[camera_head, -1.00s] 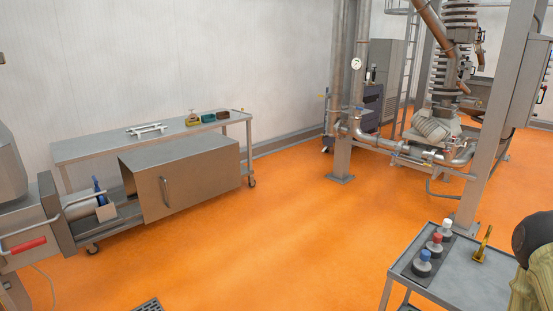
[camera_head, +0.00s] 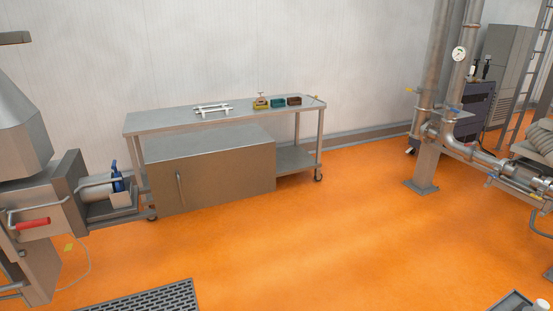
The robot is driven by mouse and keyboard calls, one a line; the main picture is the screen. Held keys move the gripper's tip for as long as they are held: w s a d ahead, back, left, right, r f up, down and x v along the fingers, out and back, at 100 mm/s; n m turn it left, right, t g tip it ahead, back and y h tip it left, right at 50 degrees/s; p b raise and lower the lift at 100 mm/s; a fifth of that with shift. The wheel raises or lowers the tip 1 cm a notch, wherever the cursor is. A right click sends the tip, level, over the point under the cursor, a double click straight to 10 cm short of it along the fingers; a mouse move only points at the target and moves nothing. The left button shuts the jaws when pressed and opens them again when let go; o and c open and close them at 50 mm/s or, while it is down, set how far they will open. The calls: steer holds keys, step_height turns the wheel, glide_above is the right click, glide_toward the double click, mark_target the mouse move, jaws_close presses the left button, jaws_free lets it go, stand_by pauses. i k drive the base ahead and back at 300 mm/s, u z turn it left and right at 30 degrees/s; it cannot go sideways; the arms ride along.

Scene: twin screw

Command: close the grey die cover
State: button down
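A large grey box-shaped cover, which I take to be the die cover (camera_head: 215,178), stands in front of the steel table, with a vertical bar handle (camera_head: 179,189) near the left end of its front face. To its left is the end of the machine (camera_head: 62,190), with a light cylindrical part (camera_head: 97,188) and a blue handle (camera_head: 117,176) exposed beside it. The cover stands to the right of these parts and does not enclose them. My gripper is not in view.
A steel table (camera_head: 155,122) with a white rack and small coloured boxes stands behind the cover. A red-handled bar (camera_head: 33,223) juts from the machine at left. A floor grate (camera_head: 150,298) lies in front. Orange floor (camera_head: 300,240) is open; pipework (camera_head: 428,150) stands at right.

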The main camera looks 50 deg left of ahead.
mark_target(188, 172)
steer(key=u, duration=0.65)
steer(key=i, duration=0.7)
steer(key=u, duration=0.95)
steer(key=i, duration=0.2)
steer(key=u, duration=0.3)
